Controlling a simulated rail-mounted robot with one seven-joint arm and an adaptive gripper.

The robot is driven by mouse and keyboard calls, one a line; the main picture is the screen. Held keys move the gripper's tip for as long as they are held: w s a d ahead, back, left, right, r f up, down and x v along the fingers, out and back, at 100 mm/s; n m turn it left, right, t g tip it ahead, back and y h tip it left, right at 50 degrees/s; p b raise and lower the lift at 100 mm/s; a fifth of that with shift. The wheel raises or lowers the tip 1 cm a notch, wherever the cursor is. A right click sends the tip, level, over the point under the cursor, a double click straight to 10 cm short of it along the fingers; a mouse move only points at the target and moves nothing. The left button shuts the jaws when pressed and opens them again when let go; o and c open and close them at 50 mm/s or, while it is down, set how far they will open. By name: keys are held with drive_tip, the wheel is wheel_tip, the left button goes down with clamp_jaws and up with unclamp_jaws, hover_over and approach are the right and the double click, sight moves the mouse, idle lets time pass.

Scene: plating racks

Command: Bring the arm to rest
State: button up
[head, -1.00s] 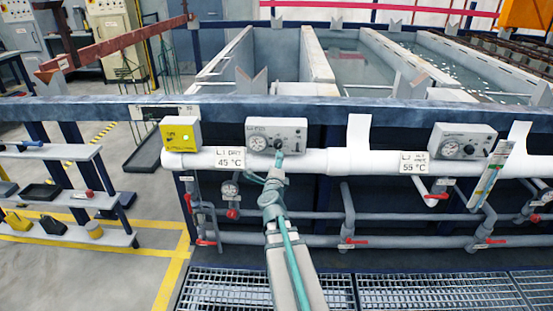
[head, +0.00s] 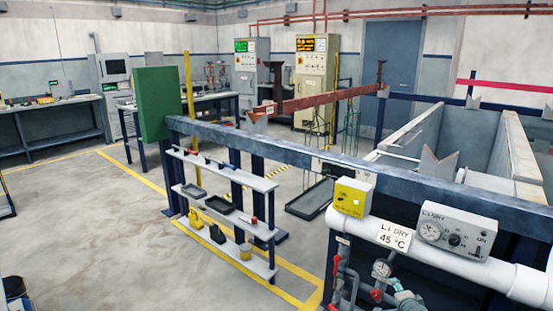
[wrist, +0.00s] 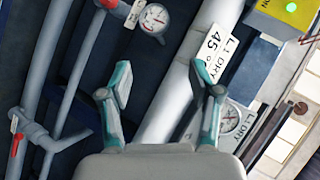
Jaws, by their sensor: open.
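My gripper (wrist: 162,82) is open in the wrist view, with its two teal-tipped fingers apart and nothing between them. It is in front of the white pipe (wrist: 180,95) that carries the "L.I DRY 45 °C" label (wrist: 218,55). In the head view only a small teal and grey piece of my arm's end (head: 405,298) shows at the bottom edge, below the label and close to a round gauge (head: 381,268). The rest of my arm is out of that view.
A grey L.I DRY control box (head: 455,231) and a yellow box (head: 353,196) with a lit green lamp stand on the pipe. Valve piping with red handles (wrist: 16,145) lies beside my gripper. A shelf rack (head: 222,180) stands left, with open floor beyond.

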drive_tip(key=s+a+f+n+g+y+p, duration=0.15)
drive_tip(key=s+a+f+n+g, duration=0.25)
drive_tip(key=s+a+f, duration=0.5)
drive_tip(key=s+a+f+n+g+y, duration=0.3)
drive_tip(key=s+a+f+n+g, duration=0.25)
drive_tip(key=f, duration=0.65)
drive_tip(key=s+a+f+n+g, duration=0.2)
drive_tip(key=s+a+f+g, duration=0.1)
drive_tip(key=s, duration=0.7)
drive_tip(key=s+a+f+n+g+h+p, duration=0.1)
drive_tip(key=s+a+f+n+g, duration=0.1)
drive_tip(key=s, duration=0.9)
drive_tip(key=s+a+f+n+g+h+p, duration=0.1)
drive_tip(key=s+a+f+g, duration=0.4)
drive_tip(key=s, duration=0.6)
drive_tip(key=shift+a+f+n, duration=0.2)
drive_tip(key=shift+f+n, duration=0.35)
drive_tip(key=shift+n, duration=0.3)
drive_tip(key=shift+h, duration=0.25)
drive_tip(key=shift+c, duration=0.2)
